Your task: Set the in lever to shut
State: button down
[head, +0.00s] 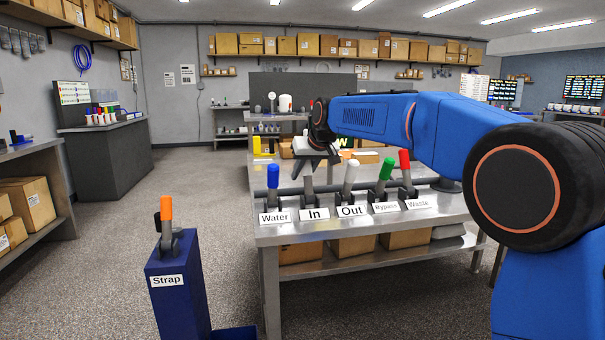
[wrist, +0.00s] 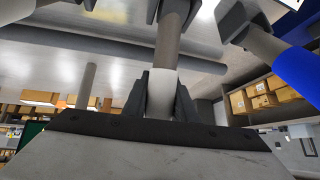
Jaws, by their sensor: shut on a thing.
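The in lever (head: 308,183) stands roughly upright behind the "In" label (head: 314,214) on the bench, between the blue-topped water lever (head: 273,178) and the white-topped out lever (head: 350,178). My gripper (head: 308,162) is over its upper end, which is hidden in the head view. In the wrist view the fingers (wrist: 161,95) are shut on the pale end of the in lever (wrist: 172,45), one finger on each side. The blue top of the water lever (wrist: 300,72) shows at right there.
The green-topped bypass lever (head: 384,172) and red-topped waste lever (head: 405,168) stand further right in the same row. An orange-topped strap lever (head: 166,212) stands on a blue post at front left. The floor (head: 215,205) between post and bench is clear.

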jog(key=c, duration=1.5)
grip_release()
jog(key=shift+w, duration=0.1)
jog(key=shift+o, duration=0.2)
jog(key=v, duration=1.7)
jog(key=shift+d+r, duration=0.1)
